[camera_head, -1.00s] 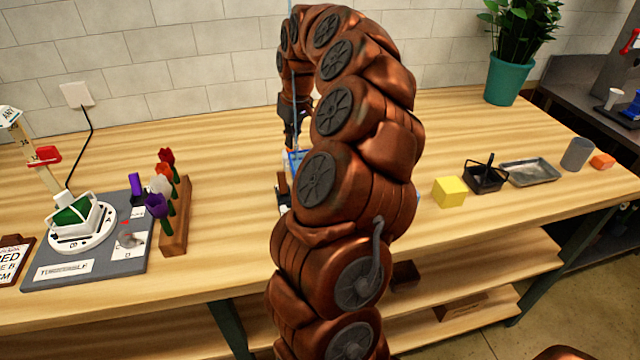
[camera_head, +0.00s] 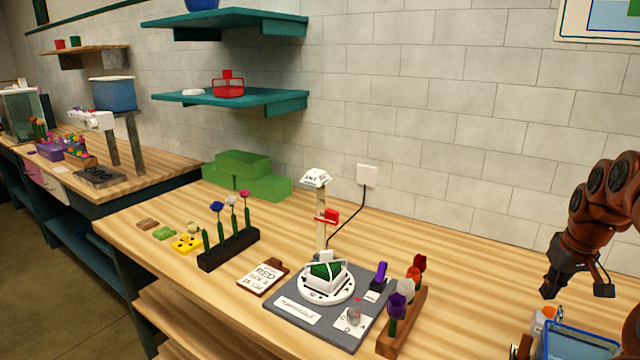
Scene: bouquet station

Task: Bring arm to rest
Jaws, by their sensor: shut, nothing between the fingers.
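My arm (camera_head: 603,215) is copper-brown and shows at the right edge, bent over at the top and partly cut off by the frame. My gripper (camera_head: 576,290) hangs from it, dark, pointing down above the right part of the wooden table (camera_head: 480,290). It is shut and holds nothing. A blue-rimmed bin (camera_head: 580,345) stands below it, cut off by the bottom edge; the gripper appears above and apart from it.
A grey board (camera_head: 290,329) bears a white dial with a green block and a post. A brown flower rack (camera_head: 402,328) stands right of it, a black one (camera_head: 230,250) to the left. Green blocks (camera_head: 262,185) sit at the wall. Teal shelves (camera_head: 270,101) hang above.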

